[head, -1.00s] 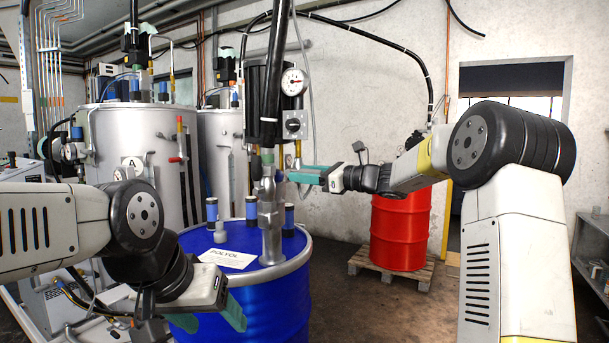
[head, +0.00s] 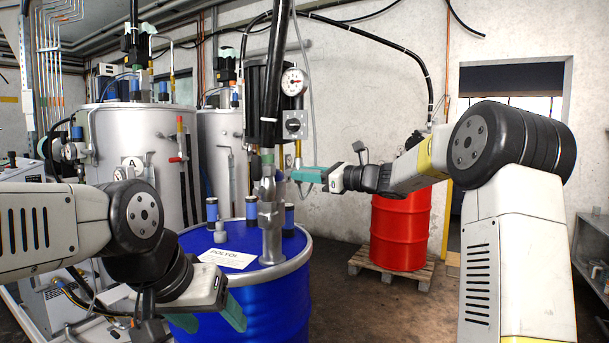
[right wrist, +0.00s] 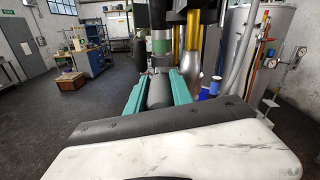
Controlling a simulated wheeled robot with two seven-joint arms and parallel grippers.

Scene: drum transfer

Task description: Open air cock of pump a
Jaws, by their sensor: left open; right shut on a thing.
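The drum pump stands upright in the blue drum (head: 275,300). It has a grey lower tube (head: 270,232), a black upper body (head: 258,95), a dial gauge (head: 294,81) and a round black knob on a plate (head: 294,124). My right gripper (head: 294,175) reaches in from the right, beside the pump below the gauge. In the right wrist view its teal fingers (right wrist: 157,85) are shut around a dark grey cylindrical piece (right wrist: 158,91). I cannot tell for sure whether this is the air cock. My left gripper (head: 210,320) is open and empty at the blue drum's front.
A red drum (head: 400,235) stands on a wooden pallet (head: 392,270) behind my right arm. Silver tanks (head: 140,155) with valves and pipes stand at the back left. Hoses hang above the pump. A metal shelf (head: 592,250) is at the right edge.

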